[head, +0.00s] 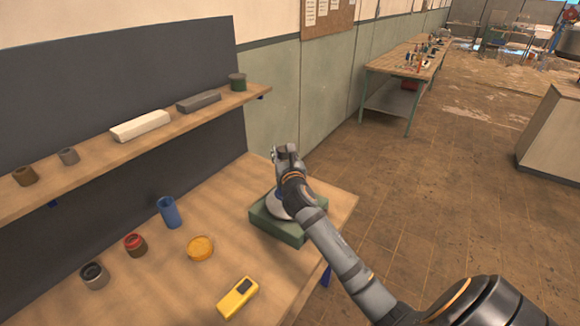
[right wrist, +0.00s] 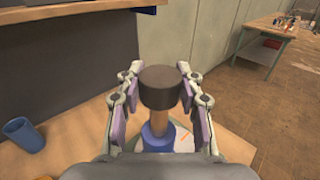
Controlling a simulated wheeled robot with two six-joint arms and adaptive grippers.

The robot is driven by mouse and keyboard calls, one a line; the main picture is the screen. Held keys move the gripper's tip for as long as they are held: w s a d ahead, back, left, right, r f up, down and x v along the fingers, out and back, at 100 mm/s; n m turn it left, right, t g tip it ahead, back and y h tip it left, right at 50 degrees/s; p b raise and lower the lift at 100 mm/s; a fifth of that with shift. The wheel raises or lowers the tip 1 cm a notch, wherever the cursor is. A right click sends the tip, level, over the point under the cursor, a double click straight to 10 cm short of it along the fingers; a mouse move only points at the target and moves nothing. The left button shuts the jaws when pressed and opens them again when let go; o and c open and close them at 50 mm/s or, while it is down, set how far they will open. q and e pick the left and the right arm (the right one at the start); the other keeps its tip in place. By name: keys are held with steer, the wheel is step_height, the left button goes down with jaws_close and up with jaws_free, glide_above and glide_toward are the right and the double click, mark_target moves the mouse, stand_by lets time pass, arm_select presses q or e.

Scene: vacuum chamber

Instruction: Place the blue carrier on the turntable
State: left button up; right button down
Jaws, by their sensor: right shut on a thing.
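The blue carrier (right wrist: 157,140) shows in the right wrist view as a blue base under a tan stem with a dark round cap. My right gripper (right wrist: 160,112) has its fingers on both sides of the stem and is shut on the carrier, which looks upright. The turntable (head: 281,228) is a green box with a pale grey disc on top, on the right part of the workbench. In the head view my right gripper (head: 287,158) is right above the disc and hides most of the carrier. I cannot tell whether the carrier's base touches the disc. My left gripper is not in view.
On the workbench left of the turntable are a blue cup (head: 170,212), a red ring-shaped part (head: 135,245), a grey one (head: 94,276), an orange dish (head: 200,248) and a yellow meter (head: 238,297). A wall shelf (head: 150,145) with several items runs behind.

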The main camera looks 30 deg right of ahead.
steer(key=w+d+f+b, duration=0.2)
steer(key=w+d+f, duration=0.2)
steer(key=f, duration=0.5)
steer(key=shift+w+d+f, duration=0.3)
steer(key=shift+w+d, duration=0.05)
steer(key=shift+d, duration=0.2)
steer(key=shift+f, duration=0.15)
steer(key=c, duration=0.9)
jaws_free()
steer(key=shift+s, duration=0.1)
steer(key=shift+o, duration=0.2)
